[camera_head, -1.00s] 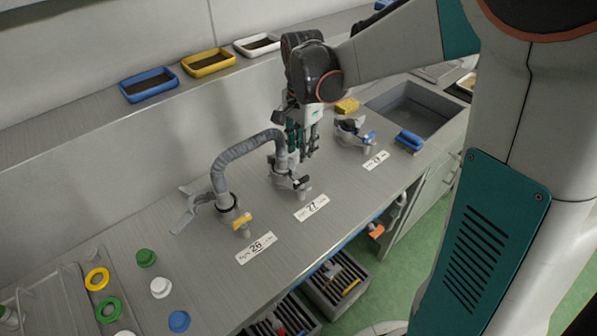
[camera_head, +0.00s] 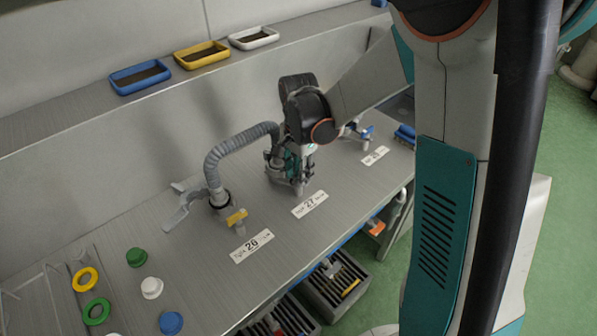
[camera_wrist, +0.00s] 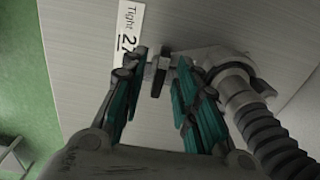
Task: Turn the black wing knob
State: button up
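The black wing knob (camera_wrist: 160,72) shows between my fingertips in the wrist view, on the grey valve fitting (camera_wrist: 215,58) by the label marked 27 (camera_wrist: 128,42). My gripper (camera_wrist: 161,62) is open, one finger on each side of the knob, with small gaps visible. I cannot tell whether either finger touches it. In the head view my gripper (camera_head: 297,178) is down at the middle fitting, behind its label 27 (camera_head: 309,204), and hides the knob.
A grey corrugated hose (camera_head: 236,142) arches from this fitting to the left fitting with a yellow knob (camera_head: 236,217). A blue-knobbed fitting (camera_head: 365,132) stands to the right. Coloured caps and rings lie at the bench's left end. Trays sit on the back ledge.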

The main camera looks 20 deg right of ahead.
grip_shut()
